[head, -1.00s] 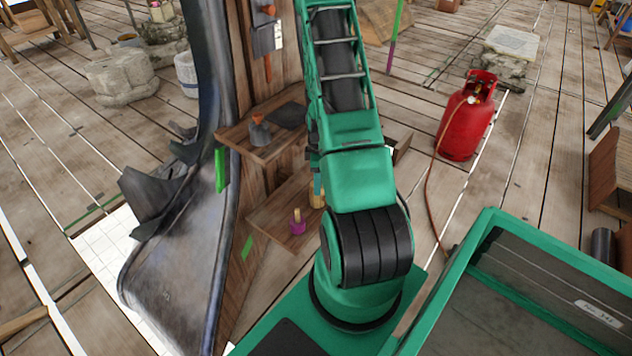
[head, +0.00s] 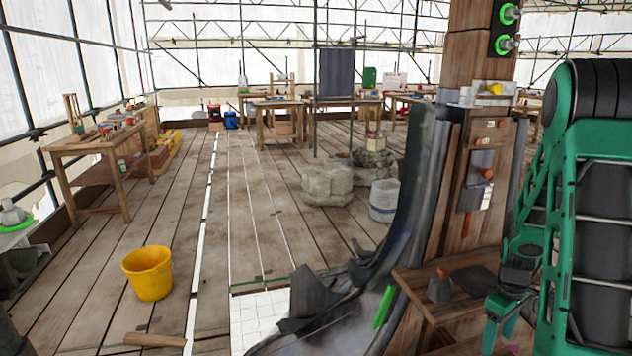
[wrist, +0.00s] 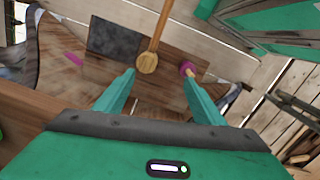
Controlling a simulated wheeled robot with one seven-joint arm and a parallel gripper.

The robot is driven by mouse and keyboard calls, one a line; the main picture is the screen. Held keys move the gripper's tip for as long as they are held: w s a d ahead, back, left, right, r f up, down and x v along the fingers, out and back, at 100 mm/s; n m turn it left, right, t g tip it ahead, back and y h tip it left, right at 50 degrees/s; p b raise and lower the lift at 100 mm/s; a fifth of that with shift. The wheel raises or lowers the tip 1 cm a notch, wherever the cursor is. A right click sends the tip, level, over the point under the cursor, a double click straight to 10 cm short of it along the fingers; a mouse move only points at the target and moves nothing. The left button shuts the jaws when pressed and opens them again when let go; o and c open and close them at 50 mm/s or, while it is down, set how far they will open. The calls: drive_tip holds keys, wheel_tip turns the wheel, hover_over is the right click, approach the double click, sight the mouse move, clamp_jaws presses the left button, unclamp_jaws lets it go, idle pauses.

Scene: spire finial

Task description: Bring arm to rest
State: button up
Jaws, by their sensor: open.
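My gripper (head: 508,325) is low at the right of the head view, beside the small wooden shelf (head: 425,300) on the post. In the wrist view my gripper (wrist: 158,77) has its two green fingers spread, with nothing held between them. A wooden tool with a round end (wrist: 148,63) lies beyond the fingertips, apart from them as far as I can tell. A magenta-ended piece (wrist: 187,68) shows close by the right fingertip; I cannot tell whether they touch. My green arm fills the right edge of the head view.
The wooden post (head: 470,180) and torn dark metal sheet (head: 415,215) stand just left of my arm. A grey tool with an orange handle (head: 440,288) sits on the shelf. A yellow bucket (head: 149,273) and workbench (head: 100,150) are further left.

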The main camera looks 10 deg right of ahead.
drive_tip(key=s+a+r+m, duration=0.3)
drive_tip(key=s+a+r, duration=0.1)
drive_tip(key=r, duration=0.3)
drive_tip(key=s+a+r+m, duration=0.25)
drive_tip(key=a+r, duration=0.25)
drive_tip(key=r, duration=0.3)
drive_tip(key=s+a+r+m, duration=0.2)
drive_tip(key=s+a+r, duration=0.1)
drive_tip(key=s, duration=0.3)
drive_tip(key=s+a+r+m, duration=0.2)
drive_tip(key=s+a+r, duration=0.1)
drive_tip(key=s+a, duration=0.2)
drive_tip(key=shift+s+t+y, duration=0.3)
drive_tip(key=shift+s+y, duration=0.1)
drive_tip(key=shift+a, duration=0.1)
